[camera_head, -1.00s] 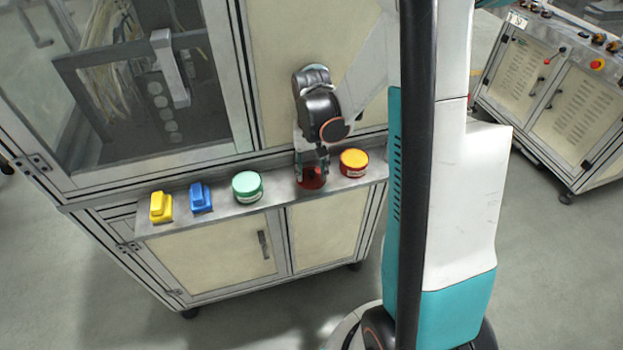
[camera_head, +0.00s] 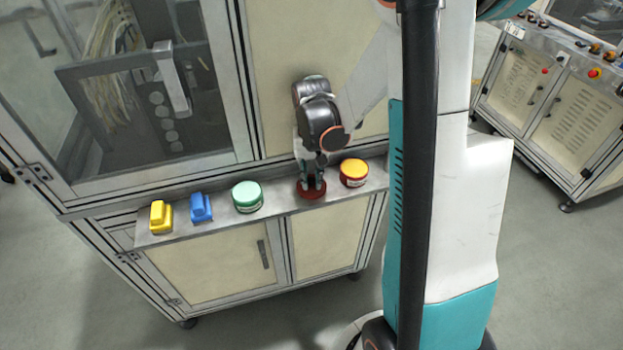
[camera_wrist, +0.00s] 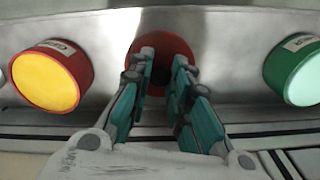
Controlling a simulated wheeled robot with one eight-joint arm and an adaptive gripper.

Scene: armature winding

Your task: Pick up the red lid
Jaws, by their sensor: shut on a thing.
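The red lid (camera_head: 311,194) is a flat, round red piece on the metal ledge, between the green-topped tin and the yellow-topped tin. My gripper (camera_head: 311,184) points down at it from above, with its two fingers shut on the lid's middle. In the wrist view the red lid (camera_wrist: 158,41) shows behind and between the teal fingers of my gripper (camera_wrist: 163,62). The fingers cover part of the lid, so their exact contact is hidden. The lid appears to be at ledge level; I cannot tell if it is raised.
The yellow-topped red tin (camera_head: 353,172) stands close on the right. The green tin (camera_head: 247,197), blue block (camera_head: 201,207) and yellow block (camera_head: 160,217) stand to the left on the narrow ledge (camera_head: 275,198). The cabinet wall (camera_head: 285,70) rises behind. Another cabinet (camera_head: 560,105) stands at right.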

